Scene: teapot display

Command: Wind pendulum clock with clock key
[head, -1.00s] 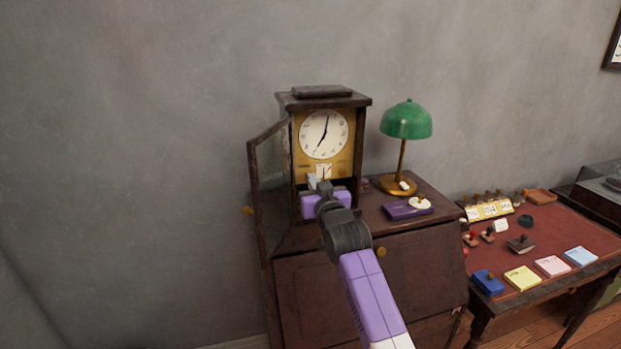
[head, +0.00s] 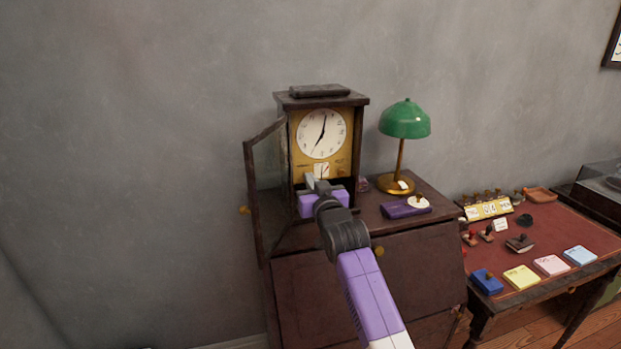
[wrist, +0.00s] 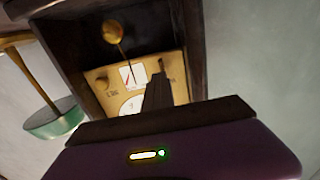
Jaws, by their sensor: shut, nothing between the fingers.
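The pendulum clock (head: 347,137) stands on the dark cabinet with its glass door (head: 268,185) swung open to the left. Its white dial (head: 321,133) sits on a gold plate. My gripper (head: 311,179) is in front of the clock's lower part, below the dial, and is shut and empty. The wrist view is upside down: my closed fingers (wrist: 160,72) reach to the gold plate (wrist: 180,92), beside a small gauge (wrist: 132,76). A round knob (wrist: 101,83) is on the gauge's other side. The pendulum bob (wrist: 114,32) hangs free. I cannot make out a clock key.
A green lamp (head: 404,120) stands right of the clock. A purple box (head: 399,210) with a white round piece lies on the cabinet top (head: 432,196). A red-topped desk (head: 560,228) with stamps and colored pads is further right.

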